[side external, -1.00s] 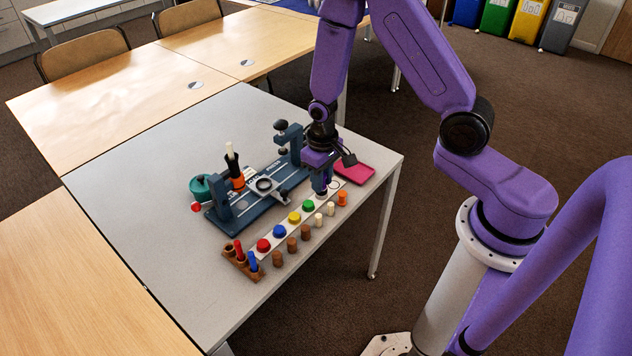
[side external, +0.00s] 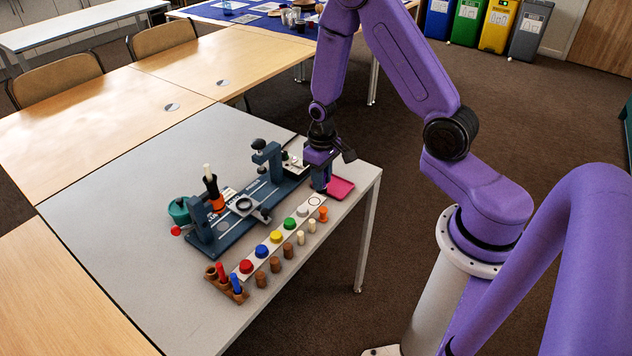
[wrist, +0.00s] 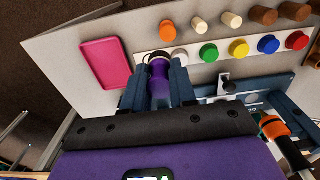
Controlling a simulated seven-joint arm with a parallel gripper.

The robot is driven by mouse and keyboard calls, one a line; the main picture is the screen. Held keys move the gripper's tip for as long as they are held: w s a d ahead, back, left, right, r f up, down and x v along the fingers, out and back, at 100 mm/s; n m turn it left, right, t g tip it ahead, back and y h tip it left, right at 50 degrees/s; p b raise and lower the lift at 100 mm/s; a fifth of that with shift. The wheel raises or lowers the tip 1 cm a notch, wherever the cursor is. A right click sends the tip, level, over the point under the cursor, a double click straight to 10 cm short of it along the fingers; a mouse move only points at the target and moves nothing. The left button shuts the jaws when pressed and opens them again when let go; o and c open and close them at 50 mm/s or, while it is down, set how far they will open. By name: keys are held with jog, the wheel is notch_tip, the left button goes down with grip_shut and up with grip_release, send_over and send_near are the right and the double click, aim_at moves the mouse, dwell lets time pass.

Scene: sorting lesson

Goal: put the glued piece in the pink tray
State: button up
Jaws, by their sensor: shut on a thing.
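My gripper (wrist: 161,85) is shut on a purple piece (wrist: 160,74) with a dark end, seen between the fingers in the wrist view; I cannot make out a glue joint. In the side view my gripper (side external: 320,186) hangs near the far end of the white strip, just left of the pink tray (side external: 341,188), and largely hides what it holds. The tray looks empty; it also shows in the wrist view (wrist: 106,62), left of the fingers and apart from them.
The white strip (side external: 267,244) carries red, blue, yellow, green and grey caps, with several pegs alongside. A dark blue fixture (side external: 268,187) with uprights stands left of my gripper. Bare table lies left.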

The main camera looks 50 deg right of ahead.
jog(key=shift+d, duration=5.8)
jog(key=shift+a+f, duration=0.15)
jog(key=shift+f, duration=3.7)
jog(key=shift+f, duration=0.3)
jog(key=o, duration=1.2)
jog(key=shift+o, duration=0.2)
notch_tip(320, 180, up, 7)
